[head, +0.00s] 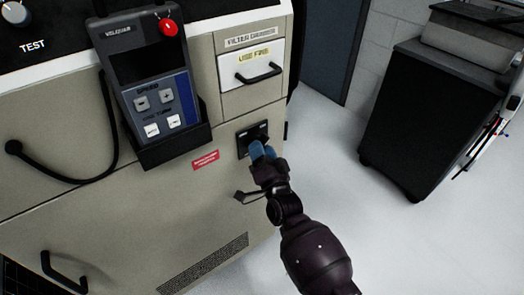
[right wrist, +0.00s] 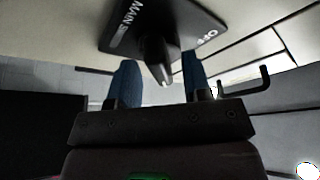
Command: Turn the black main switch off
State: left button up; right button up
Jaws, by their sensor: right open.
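The black main switch (head: 248,131) is on the front panel of the beige machine, at its right side. In the right wrist view its plate (right wrist: 180,22) carries the words MAIN and OFF, and its handle (right wrist: 154,58) sticks out toward the camera. My right gripper (head: 263,151) is at the switch and hides part of it in the head view. In the right wrist view its blue fingers (right wrist: 160,80) are open, one on each side of the handle. I cannot tell whether either finger touches it. My left gripper is not in view.
A pendant (head: 145,70) with a red button sits in a holder left of the switch. A drawer (head: 252,67) with a black handle is above it. A red label (head: 205,160) is at its lower left. A dark cabinet (head: 425,110) stands at right; clear floor lies between.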

jog(key=shift+c, duration=0.3)
jog(key=shift+r, duration=0.1)
jog(key=c, duration=0.7)
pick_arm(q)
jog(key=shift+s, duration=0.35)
pick_arm(e)
grip_shut()
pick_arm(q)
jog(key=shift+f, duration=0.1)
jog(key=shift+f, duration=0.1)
pick_arm(e)
jog(key=shift+n, duration=0.5)
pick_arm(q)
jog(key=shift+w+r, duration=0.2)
pick_arm(e)
jog(key=shift+w+d+r+n+g+y, duration=0.1)
jog(key=shift+n+g+y, duration=1.3)
jog(key=shift+n, duration=2.65)
jog(key=shift+w+d+f+n+g+y, duration=0.1)
jog(key=shift+n+g+y, duration=1.3)
jog(key=shift+n, duration=2.7)
jog(key=shift+w+d+r+n+g+y, duration=0.1)
jog(key=shift+n+g+y, duration=0.6)
jog(key=shift+n+y, duration=2.35)
jog(key=shift+n+h, duration=0.95)
jog(key=shift+n, duration=0.25)
